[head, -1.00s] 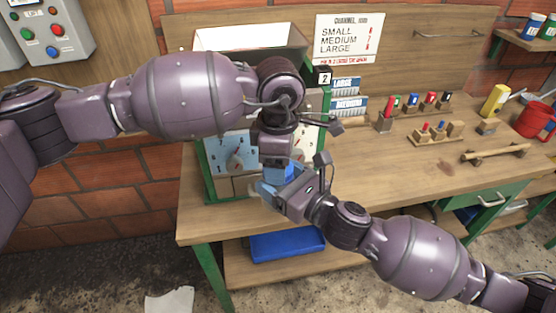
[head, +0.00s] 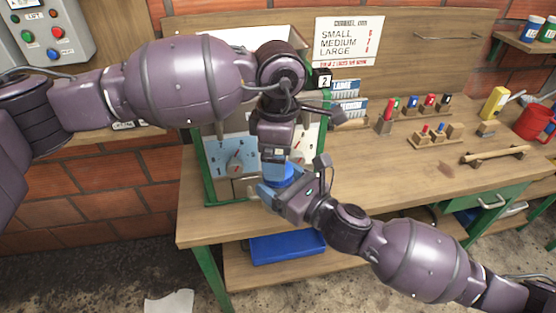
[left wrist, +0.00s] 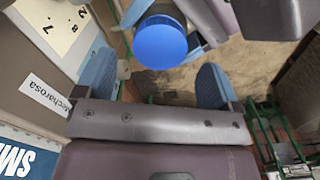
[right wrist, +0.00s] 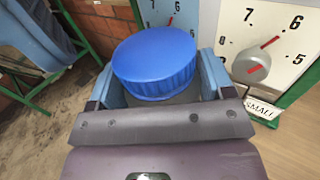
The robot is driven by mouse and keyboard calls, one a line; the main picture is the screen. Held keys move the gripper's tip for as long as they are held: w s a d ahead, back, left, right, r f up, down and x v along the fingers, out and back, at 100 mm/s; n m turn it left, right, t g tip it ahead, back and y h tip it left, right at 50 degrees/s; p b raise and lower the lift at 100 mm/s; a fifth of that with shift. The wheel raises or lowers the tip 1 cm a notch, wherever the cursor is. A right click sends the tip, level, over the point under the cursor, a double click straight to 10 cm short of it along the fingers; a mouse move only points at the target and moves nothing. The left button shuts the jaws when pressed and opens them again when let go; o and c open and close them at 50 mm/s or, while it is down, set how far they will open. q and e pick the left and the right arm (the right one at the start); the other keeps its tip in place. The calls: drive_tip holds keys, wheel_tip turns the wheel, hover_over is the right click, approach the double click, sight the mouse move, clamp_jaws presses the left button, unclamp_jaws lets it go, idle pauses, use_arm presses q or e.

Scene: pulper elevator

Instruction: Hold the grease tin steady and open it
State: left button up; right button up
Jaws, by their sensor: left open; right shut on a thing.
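The grease tin has a ribbed blue lid (right wrist: 155,62) sitting on a grey body, mostly hidden below it. My right gripper (right wrist: 158,75) is shut around the body, and the lid stands above its fingers. In the head view the lid (head: 282,176) shows between my two grippers, in front of the bench. My left gripper (head: 273,160) points down just above the tin. In the left wrist view my left gripper (left wrist: 155,82) is open and empty, its fingers spread. The lid (left wrist: 160,43) is beyond and above the gap between them.
Right behind the tin is a panel with dials (right wrist: 258,62) and a "SMALL" label. The wooden bench (head: 420,175) carries several small coloured blocks to the right. A blue tray (head: 287,246) lies on the lower shelf.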

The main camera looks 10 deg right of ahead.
sight(278, 188)
use_arm(q)
drive_tip(key=shift+r, duration=0.95)
drive_tip(key=shift+c, duration=1.3)
wheel_tip(278, 188, up, 2)
drive_tip(key=shift+r, duration=0.25)
drive_tip(key=shift+f, duration=3.8)
drive_tip(key=c, duration=0.7)
drive_tip(key=o, duration=1)
drive_tip(key=shift+c, duration=0.2)
